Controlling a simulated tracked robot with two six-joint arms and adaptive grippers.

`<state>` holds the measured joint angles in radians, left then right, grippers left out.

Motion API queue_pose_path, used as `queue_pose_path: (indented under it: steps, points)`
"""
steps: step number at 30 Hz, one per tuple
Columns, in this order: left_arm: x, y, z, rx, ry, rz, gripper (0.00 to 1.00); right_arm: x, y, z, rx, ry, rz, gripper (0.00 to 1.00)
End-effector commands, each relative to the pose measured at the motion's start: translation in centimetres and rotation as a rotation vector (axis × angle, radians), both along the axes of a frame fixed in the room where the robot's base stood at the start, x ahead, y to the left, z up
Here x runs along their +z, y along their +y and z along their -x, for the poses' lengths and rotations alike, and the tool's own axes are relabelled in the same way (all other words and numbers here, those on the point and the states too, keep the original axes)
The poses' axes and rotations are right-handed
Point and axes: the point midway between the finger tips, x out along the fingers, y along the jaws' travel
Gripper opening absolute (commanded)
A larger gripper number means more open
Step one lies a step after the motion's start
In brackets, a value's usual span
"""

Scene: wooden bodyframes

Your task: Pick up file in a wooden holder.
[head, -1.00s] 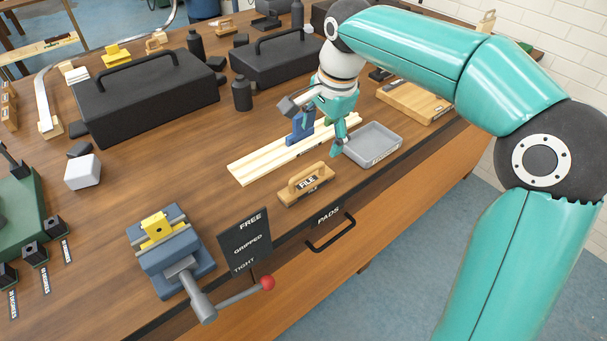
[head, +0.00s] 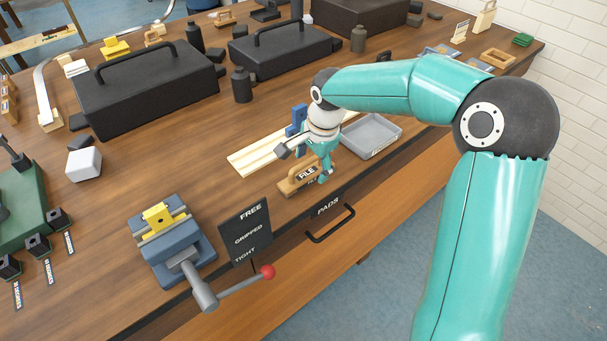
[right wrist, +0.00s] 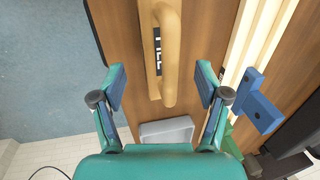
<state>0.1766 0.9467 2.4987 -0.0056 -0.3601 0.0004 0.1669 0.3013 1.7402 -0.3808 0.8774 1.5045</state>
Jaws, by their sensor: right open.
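The file in its wooden holder (head: 292,186) lies near the bench's front edge, with a black FILE label. In the right wrist view the holder (right wrist: 169,50) runs lengthwise, its rounded wooden handle facing the camera. My right gripper (head: 318,174) is over the holder's right end in the head view. In the right wrist view my right gripper (right wrist: 160,82) is open, with one finger on each side of the holder and a visible gap to it on both sides. The gripper partly hides the holder's right end in the head view. My left gripper is out of view.
Pale wooden strips (head: 256,155) with a blue block (head: 297,118) lie just behind the holder. A grey tray (head: 371,134) is to the right. A black sign (head: 245,231) and a blue vise (head: 172,243) stand to the left. Black cases (head: 150,92) stand farther back.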

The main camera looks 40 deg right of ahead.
Motion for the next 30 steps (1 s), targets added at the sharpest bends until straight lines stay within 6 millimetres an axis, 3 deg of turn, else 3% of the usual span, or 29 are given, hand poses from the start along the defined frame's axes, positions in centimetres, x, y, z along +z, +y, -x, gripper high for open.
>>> queue_pose_path:
  steps: [6, 15, 27, 30]
  points:
    - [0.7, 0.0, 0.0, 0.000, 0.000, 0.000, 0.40, -2.8, 0.0, -0.4, 0.000, 0.003, -0.002, 0.75]
    - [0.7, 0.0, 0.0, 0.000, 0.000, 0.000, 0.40, -3.2, 0.0, -0.6, 0.000, 0.000, -0.001, 0.73]
    - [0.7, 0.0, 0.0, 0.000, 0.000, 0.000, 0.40, -3.2, 0.0, -0.5, 0.000, 0.000, -0.001, 0.07]
    - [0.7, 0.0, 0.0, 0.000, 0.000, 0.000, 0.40, -3.2, 0.0, -0.6, 0.000, 0.000, -0.001, 0.07]
